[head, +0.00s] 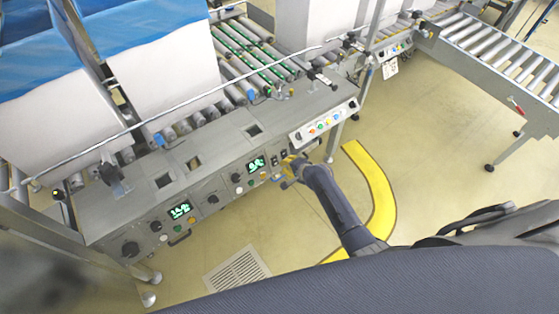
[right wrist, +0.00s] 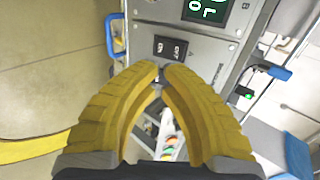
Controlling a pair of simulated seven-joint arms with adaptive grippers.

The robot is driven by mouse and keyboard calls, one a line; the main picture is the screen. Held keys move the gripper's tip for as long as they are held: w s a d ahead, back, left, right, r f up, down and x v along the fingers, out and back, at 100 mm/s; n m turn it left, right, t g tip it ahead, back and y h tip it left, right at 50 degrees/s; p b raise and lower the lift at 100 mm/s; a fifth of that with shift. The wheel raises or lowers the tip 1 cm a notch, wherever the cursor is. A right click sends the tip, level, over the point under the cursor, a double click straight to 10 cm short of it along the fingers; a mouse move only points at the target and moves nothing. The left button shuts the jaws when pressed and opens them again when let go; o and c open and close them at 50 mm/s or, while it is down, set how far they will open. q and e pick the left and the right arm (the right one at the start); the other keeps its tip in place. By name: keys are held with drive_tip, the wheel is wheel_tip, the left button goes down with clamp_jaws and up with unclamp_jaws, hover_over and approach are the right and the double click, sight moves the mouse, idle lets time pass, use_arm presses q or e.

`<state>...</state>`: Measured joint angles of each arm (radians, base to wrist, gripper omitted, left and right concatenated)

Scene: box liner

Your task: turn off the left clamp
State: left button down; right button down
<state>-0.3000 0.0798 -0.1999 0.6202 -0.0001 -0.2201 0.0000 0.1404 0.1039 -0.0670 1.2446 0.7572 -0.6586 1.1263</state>
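The grey control panel (head: 215,190) runs along the front of the machine. In the right wrist view a black rocker switch (right wrist: 170,47) with ON and OFF marks sits on the panel face. Two small dark switches (head: 279,157) show beside the right-hand green display in the head view. I cannot read any clamp label. My right gripper (head: 292,170) is at the panel front near these switches. In the right wrist view its yellow fingertips (right wrist: 162,70) are together, with nothing seen between them, just below the rocker switch. Contact cannot be told. My left gripper is not in view.
Green displays (head: 180,210) and several knobs line the panel. A row of coloured buttons (head: 322,125) is to the right. Large white boxes with blue liner (head: 110,30) stand behind. A roller conveyor (head: 490,50) is at upper right. Open floor (head: 430,170) lies right of my arm.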

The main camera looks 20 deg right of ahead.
sight(277, 160)
drive_tip(key=shift+w+a+f, duration=0.25)
drive_tip(key=shift+w+a, duration=0.05)
drive_tip(key=shift+w, duration=0.45)
drive_tip(key=shift+w+a+f, duration=0.25)
drive_tip(key=shift+w+f, duration=0.05)
drive_tip(key=shift+w, duration=0.45)
drive_tip(key=shift+w+a+f, duration=0.25)
drive_tip(key=shift+w+a, duration=0.05)
drive_tip(key=shift+w, duration=0.45)
